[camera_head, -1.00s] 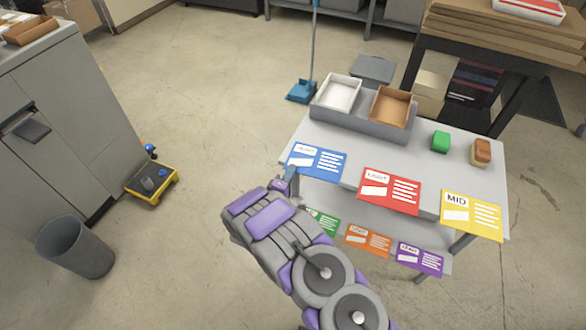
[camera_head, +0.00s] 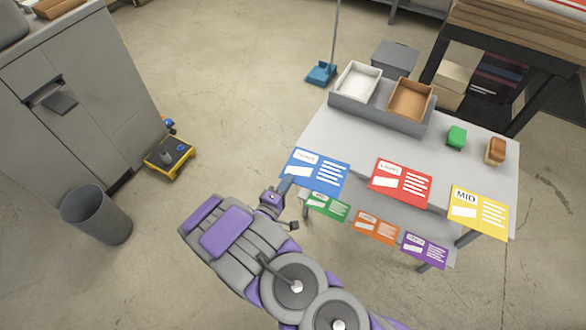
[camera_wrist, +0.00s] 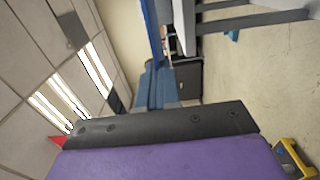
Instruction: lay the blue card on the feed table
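The blue card (camera_head: 322,170), with white print, is off the front left of the grey card stand (camera_head: 345,135), tilted with its printed face up. My gripper (camera_head: 287,184) is at the card's lower left edge, its fingers closed on that edge. In the wrist view, the card (camera_wrist: 152,35) shows as a thin blue strip, nearly edge-on, beyond the blue-grey fingers (camera_wrist: 156,88). The exact contact is too small to see. No feed table can be clearly identified in these views.
Red (camera_head: 401,183) and yellow (camera_head: 478,212) cards sit along the stand's front edge; green, orange and purple cards sit below. Trays stand at its back. At left are a grey cabinet (camera_head: 75,100), a bin (camera_head: 97,214) and a yellow-black device (camera_head: 169,158). Floor between is clear.

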